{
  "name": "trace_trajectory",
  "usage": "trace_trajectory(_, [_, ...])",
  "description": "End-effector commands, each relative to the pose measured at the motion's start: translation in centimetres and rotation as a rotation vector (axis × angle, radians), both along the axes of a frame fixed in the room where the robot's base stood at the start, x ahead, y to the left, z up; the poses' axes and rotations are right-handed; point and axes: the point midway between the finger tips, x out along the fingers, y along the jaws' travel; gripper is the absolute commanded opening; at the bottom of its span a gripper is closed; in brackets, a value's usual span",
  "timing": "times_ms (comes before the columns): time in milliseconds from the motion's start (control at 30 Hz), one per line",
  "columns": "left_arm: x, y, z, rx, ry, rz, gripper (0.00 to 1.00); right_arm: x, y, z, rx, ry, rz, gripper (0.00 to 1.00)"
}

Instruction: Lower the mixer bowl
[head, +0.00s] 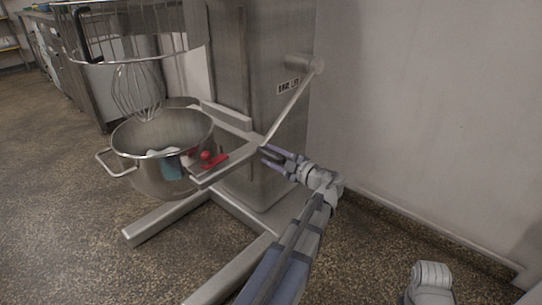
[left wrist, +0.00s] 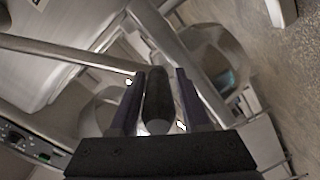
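The steel mixer bowl (head: 150,178) sits in its bowl carrier (head: 222,170) on the mixer, below the whisk (head: 138,92). The mixer's lever (head: 292,103) slopes from a pivot on the column down to its lower end. My left gripper (head: 268,155) is at that lower end. In the left wrist view, the dark lever grip (left wrist: 157,98) lies between the two fingers of the left gripper (left wrist: 158,92). The fingers are apart, with narrow gaps showing beside the grip. The bowl also shows in the left wrist view (left wrist: 222,52). My right gripper is not seen.
The mixer column (head: 245,60) stands behind the lever, with floor legs (head: 165,218) reaching forward. A wire guard (head: 85,55) surrounds the whisk. A red clamp (head: 212,160) is on the carrier. A pale wall (head: 430,110) bounds the right side; open floor lies left.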

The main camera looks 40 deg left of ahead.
Motion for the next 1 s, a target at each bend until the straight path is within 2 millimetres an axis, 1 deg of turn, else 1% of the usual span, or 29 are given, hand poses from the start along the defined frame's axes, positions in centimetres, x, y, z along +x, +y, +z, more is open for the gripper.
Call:
trace_trajectory(33, [0.0, 0.0, 0.0, 0.001, 0.001, 0.0, 0.53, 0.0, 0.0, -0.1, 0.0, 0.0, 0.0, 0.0])
trace_trajectory(167, [0.0, 0.0, 0.0, 0.003, 0.001, 0.001, 0.68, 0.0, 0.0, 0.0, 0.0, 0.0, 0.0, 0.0])
trace_trajectory(200, [-0.1, 0.0, 0.1, 0.003, 0.001, 0.001, 0.69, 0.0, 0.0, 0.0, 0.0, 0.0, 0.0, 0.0])
trace_trajectory(467, [-0.1, -0.2, 0.1, 0.006, 0.002, 0.001, 0.69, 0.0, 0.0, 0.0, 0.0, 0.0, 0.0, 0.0])
trace_trajectory(567, [-0.2, -1.3, 0.2, 0.006, 0.002, 0.0, 0.69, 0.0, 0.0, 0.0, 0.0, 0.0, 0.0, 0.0])
trace_trajectory(800, [-0.4, -5.2, 0.2, 0.005, 0.002, -0.002, 0.69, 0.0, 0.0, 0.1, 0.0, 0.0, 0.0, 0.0])
trace_trajectory(900, [-0.5, -6.5, 0.2, 0.005, 0.002, -0.001, 0.69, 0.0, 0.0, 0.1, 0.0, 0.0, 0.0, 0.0])
trace_trajectory(1000, [-0.6, -7.3, 0.2, 0.004, 0.001, -0.001, 0.69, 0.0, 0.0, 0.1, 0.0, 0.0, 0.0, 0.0])
